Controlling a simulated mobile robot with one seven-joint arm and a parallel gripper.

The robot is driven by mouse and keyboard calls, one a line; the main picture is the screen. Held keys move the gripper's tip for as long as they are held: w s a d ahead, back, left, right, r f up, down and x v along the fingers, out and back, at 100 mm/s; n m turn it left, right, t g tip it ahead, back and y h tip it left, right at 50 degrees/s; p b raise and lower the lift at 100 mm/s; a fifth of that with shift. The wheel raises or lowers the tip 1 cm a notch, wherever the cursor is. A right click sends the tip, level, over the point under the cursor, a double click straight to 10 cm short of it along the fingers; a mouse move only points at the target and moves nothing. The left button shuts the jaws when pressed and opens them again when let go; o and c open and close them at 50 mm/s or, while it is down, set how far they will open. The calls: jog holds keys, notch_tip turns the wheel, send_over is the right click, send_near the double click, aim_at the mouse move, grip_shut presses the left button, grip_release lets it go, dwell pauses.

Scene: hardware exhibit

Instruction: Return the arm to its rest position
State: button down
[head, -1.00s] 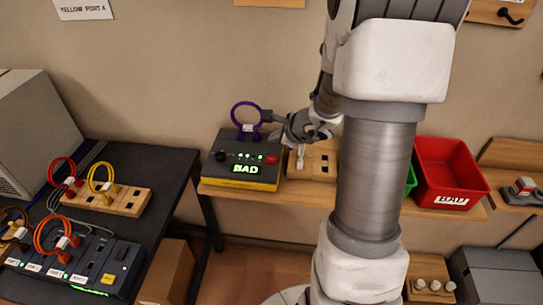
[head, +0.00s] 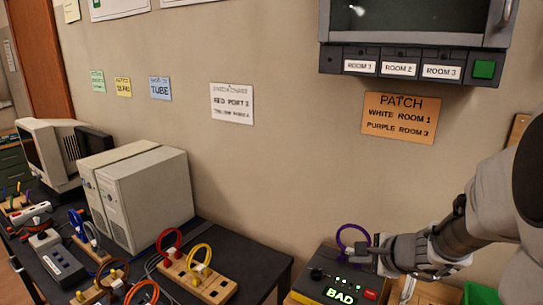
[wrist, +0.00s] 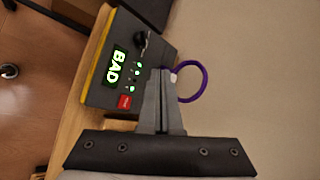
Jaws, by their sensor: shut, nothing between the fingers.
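My gripper (head: 370,250) reaches in from the right in the head view, with its fingers shut and empty. In the wrist view its closed fingertips (wrist: 159,72) are close to the base of a purple cable loop (wrist: 186,82). The loop also shows in the head view (head: 353,232), standing at the back of a dark and yellow tester box (head: 318,279). The tester's green display reads BAD in the wrist view (wrist: 116,67). I cannot tell whether the fingers touch the loop. My arm fills the right side of the head view.
A wooden block (head: 413,292) and a green bin (head: 478,294) are below my arm. A dark table (head: 262,262) with cable loops and computer towers (head: 150,195) stands left. A monitor with room labels (head: 400,70) hangs above.

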jog(key=s+a+r+n+g+y, duration=0.1)
jog(key=s+a+r+n+g, duration=0.1)
jog(key=s+a+r+n, duration=0.7)
jog(key=s+d+n+g+h, duration=0.1)
jog(key=s+n+h, duration=0.3)
jog(key=s+n, duration=0.6)
jog(key=s+r, duration=0.1)
jog(key=s, duration=0.2)
jog(key=shift+s+d+n, duration=0.2)
jog(key=shift+s+n, duration=0.15)
jog(key=shift+n, duration=0.05)
jog(key=shift+d, duration=0.1)
dwell(1.3)
